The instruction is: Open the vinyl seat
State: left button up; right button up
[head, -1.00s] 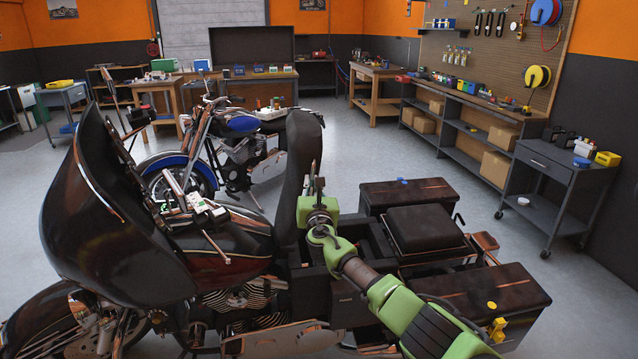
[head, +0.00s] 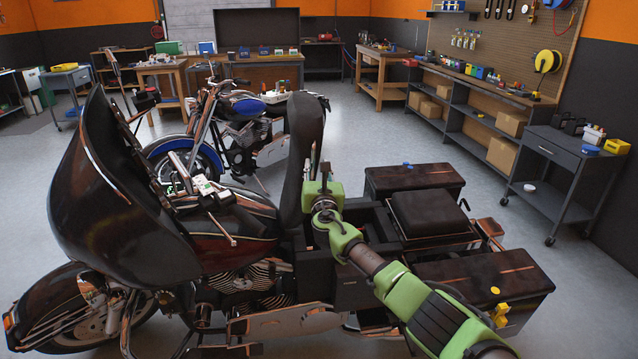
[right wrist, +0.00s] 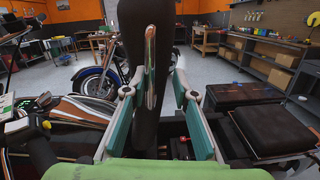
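The black vinyl seat (head: 303,150) of the near motorcycle stands raised, nearly upright, above an exposed dark compartment in the head view. My right gripper (head: 324,172) is just to the right of the seat there, its fingertips hard to make out. In the right wrist view the seat (right wrist: 130,40) rises edge-on ahead, with a shiny strip along its edge. The two green fingers of my right gripper (right wrist: 158,100) are spread wide, one on each side of the seat's lower part. I cannot tell whether either finger touches it. My left gripper is in neither view.
The near motorcycle's dark fairing (head: 115,200) is at the left. Black saddlebags (head: 485,280) and a rear pad (head: 428,215) lie right of the seat. A blue motorcycle (head: 235,115) stands behind. A grey cart (head: 560,165) is at the right, with clear floor before it.

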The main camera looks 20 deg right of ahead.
jog(key=v, duration=1.1)
jog(key=shift+s, duration=0.25)
jog(key=shift+a+f, duration=0.1)
jog(key=shift+f, duration=0.05)
jog(key=s+d+f+m+g+y, duration=0.1)
jog(key=s+f+m+g, duration=0.2)
jog(key=f, duration=0.9)
jog(key=s+d+f+m+g, duration=0.1)
jog(key=s+f+m+g, duration=0.3)
jog(key=f, duration=0.9)
jog(key=s+f+m+y, duration=0.1)
jog(key=s+f+m, duration=0.3)
jog(key=f, duration=0.8)
jog(key=s+f+m+g, duration=0.5)
jog(key=s+f+m, duration=0.1)
jog(key=s+f, duration=1.2)
jog(key=s+a+f+m+g, duration=0.1)
jog(key=s+f+m, duration=0.3)
jog(key=s, duration=0.9)
jog(key=s+a+f+m+g+y, duration=0.1)
jog(key=s+f+m, duration=0.3)
jog(key=s, duration=0.9)
jog(key=s+a+f+m+g+y, duration=0.1)
jog(key=s+f, duration=0.5)
jog(key=s, duration=0.8)
jog(key=a+m+g, duration=0.1)
jog(key=m+g, duration=0.1)
jog(key=m, duration=0.1)
jog(key=shift+f+m+g, duration=0.3)
jog(key=shift+f, duration=0.1)
